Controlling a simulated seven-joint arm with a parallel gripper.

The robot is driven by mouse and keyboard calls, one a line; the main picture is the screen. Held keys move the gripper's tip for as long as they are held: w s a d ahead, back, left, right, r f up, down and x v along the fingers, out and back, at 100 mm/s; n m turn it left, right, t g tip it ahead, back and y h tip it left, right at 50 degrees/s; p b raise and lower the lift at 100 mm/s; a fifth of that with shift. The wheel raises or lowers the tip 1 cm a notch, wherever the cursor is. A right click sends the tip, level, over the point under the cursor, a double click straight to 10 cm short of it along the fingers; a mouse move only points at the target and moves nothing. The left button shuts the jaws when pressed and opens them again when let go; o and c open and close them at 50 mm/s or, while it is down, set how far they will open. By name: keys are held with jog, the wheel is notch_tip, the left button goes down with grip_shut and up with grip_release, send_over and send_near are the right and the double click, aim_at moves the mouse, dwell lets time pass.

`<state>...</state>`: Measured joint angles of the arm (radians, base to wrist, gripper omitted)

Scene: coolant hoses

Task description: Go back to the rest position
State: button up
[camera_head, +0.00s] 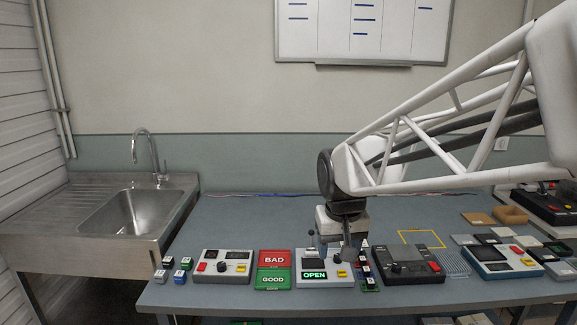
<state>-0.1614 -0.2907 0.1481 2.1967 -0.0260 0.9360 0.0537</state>
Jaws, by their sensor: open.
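My white lattice arm reaches in from the right, and my gripper (345,252) hangs from its end, pointing down. It is open, and I see nothing held in it. It is low, over or just behind the right part of a light grey device (340,281) with a green "OPEN" display. Whether it touches the device cannot be told. The gripper hides part of the device's back.
A red "BAD" plate (274,259) and green "GOOD" plate (273,280) lie left of the device. A grey control box (223,266) is further left. A dark box (408,268) stands close on the right. The table's back left (240,225) is clear.

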jog(key=s+d+f, duration=0.1)
jog(key=s+d, duration=0.3)
jog(key=s, duration=0.6)
jog(key=s+d+f+m, duration=0.1)
jog(key=s+d, duration=0.3)
jog(key=s, duration=0.6)
jog(key=shift+s+f+m+t, duration=0.2)
jog(key=shift+f+m+t, duration=0.1)
jog(key=shift+f+t, duration=0.1)
